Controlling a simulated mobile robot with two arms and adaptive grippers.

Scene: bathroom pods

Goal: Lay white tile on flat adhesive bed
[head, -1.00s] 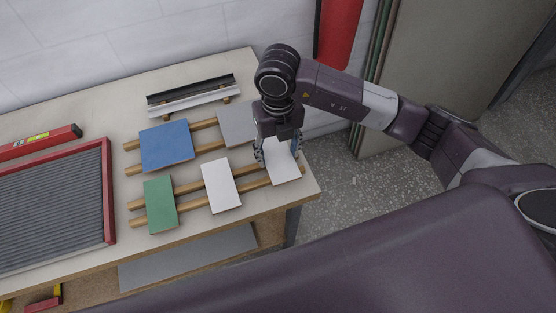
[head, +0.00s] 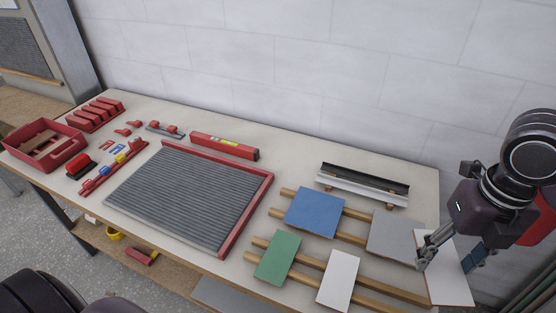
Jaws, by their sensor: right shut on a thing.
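A white tile (head: 447,280) is between the fingers of my right gripper (head: 445,262) at the right end of the table. The gripper is shut on it; I cannot tell whether the tile is clear of the wooden battens under it. A second white tile (head: 338,281) lies on the battens to its left. The adhesive bed (head: 185,195) is a grey ridged rectangle in the middle of the table, with a red frame (head: 246,215) along its back and right sides. The bed is bare. My left gripper is not in view.
A green tile (head: 277,258), a blue tile (head: 314,212) and a grey tile (head: 393,238) lie on battens (head: 360,215). Behind stand dark and white trims (head: 362,182) and a red level (head: 224,146). Small tools and a red bin (head: 45,145) are at left. A wall backs the table.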

